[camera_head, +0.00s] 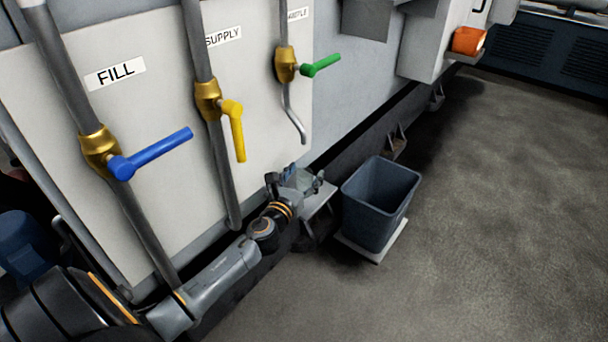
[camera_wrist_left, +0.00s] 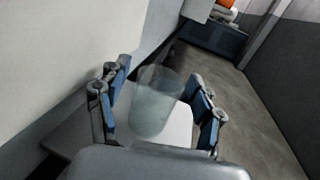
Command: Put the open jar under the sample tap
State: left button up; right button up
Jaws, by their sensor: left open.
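The open jar (camera_wrist_left: 155,103) is clear and see-through. In the left wrist view it stands upright on a small pale shelf (camera_wrist_left: 72,137), between the blue-padded fingers of my left gripper (camera_wrist_left: 160,92). The fingers are apart, one to each side of the jar. In the head view my left gripper (camera_head: 295,181) is at the shelf (camera_head: 319,201), and the jar is hard to make out there. The sample tap (camera_head: 288,64) has a brass body, a green handle (camera_head: 321,65) and a thin bent spout (camera_head: 296,118). The spout's end is above my left gripper. My right gripper is out of view.
A blue-handled FILL valve (camera_head: 100,152) and a yellow-handled SUPPLY valve (camera_head: 208,101) sit on pipes to the left. A grey-blue bin (camera_head: 374,222) stands just right of the shelf. Open floor (camera_head: 500,220) lies to the right.

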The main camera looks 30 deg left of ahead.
pick_arm(q)
jog(key=shift+s, duration=0.25)
jog(key=s+d, duration=0.2)
jog(key=s, duration=0.9)
jog(key=s+d+f+n+g+y, duration=0.15)
jog(key=s+f+n+g, duration=0.3)
jog(key=f+n, duration=0.5)
jog(key=s+d+f+n+g, duration=0.2)
jog(key=s+f+n+g, duration=0.3)
jog(key=n, duration=0.7)
jog(key=s+d+f+n+g+h, duration=0.5)
jog(key=s+d+f+n, duration=0.4)
jog(key=s+d, duration=0.3)
jog(key=shift+n, duration=0.75)
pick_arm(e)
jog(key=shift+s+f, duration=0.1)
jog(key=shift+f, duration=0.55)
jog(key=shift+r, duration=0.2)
